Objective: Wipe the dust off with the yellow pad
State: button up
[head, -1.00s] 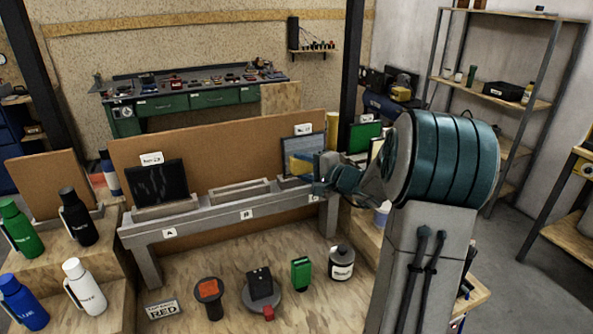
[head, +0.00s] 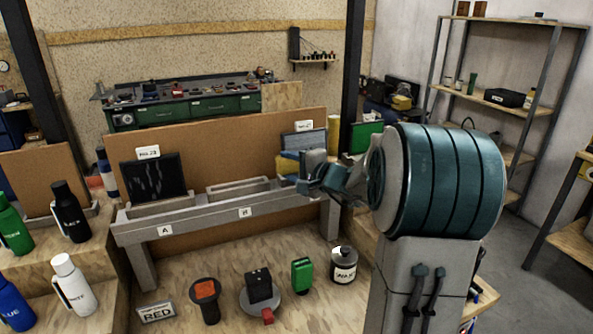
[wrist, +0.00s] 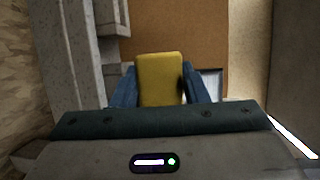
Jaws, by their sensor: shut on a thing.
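My gripper (head: 302,176) is shut on the yellow pad (head: 287,164), in front of the lower part of the right panel (head: 304,141) on the grey rack. The wrist view shows the pad (wrist: 160,80) upright between my blue fingers. Whether the pad touches the panel is unclear. The right panel looks bluish with pale lines; my gripper hides its lower part. A dark panel (head: 153,178) with pale streaks stands in the left slot of the rack, above label A. The middle slot (head: 238,190), by label B, is empty.
The grey rack (head: 190,222) stands before a brown board (head: 225,149). Several bottles (head: 70,211) stand on steps at left.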

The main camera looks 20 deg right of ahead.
jog(key=shift+a, duration=0.1)
jog(key=shift+s+r+b, duration=0.25)
jog(key=shift+s+b, duration=0.2)
jog(key=shift+s, duration=1.05)
jog(key=shift+s+r+b, duration=0.2)
jog(key=shift+s+b, duration=0.2)
jog(key=shift+s, duration=1.05)
jog(key=shift+s, duration=0.1)
jog(key=shift+s+r+b, duration=0.2)
jog(key=shift+s+b, duration=0.15)
jog(key=shift+s, duration=1.05)
